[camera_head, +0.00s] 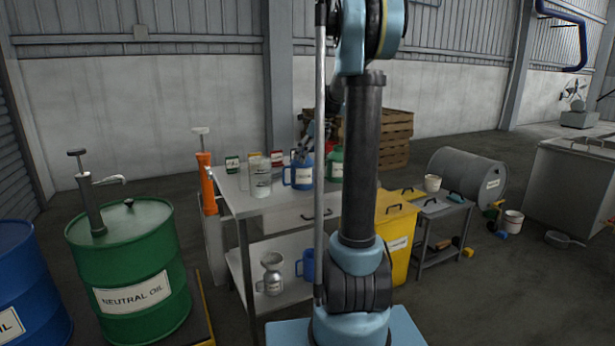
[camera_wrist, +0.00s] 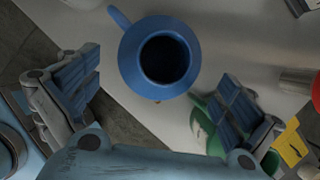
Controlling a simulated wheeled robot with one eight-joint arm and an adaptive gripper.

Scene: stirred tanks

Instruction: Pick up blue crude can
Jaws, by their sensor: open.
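A blue can (camera_head: 299,174) with a white label stands upright near the right part of the metal table's top. In the wrist view the blue can (camera_wrist: 160,60) is seen from above, with its dark round mouth and its handle to the upper left. My gripper (camera_wrist: 158,85) is open and empty, its two blue-padded fingers apart. The can shows above the gap between them in the picture. In the head view my gripper is above the can, partly hidden behind my arm. Another blue vessel (camera_head: 307,266) stands on the lower shelf.
A green can (camera_head: 335,166) stands close to the right of the blue can; it also shows by the right finger (camera_wrist: 202,128). Glass jars (camera_head: 260,178) and small tins stand to the left on the table (camera_head: 232,195). A yellow bin (camera_head: 398,235) is to the right.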

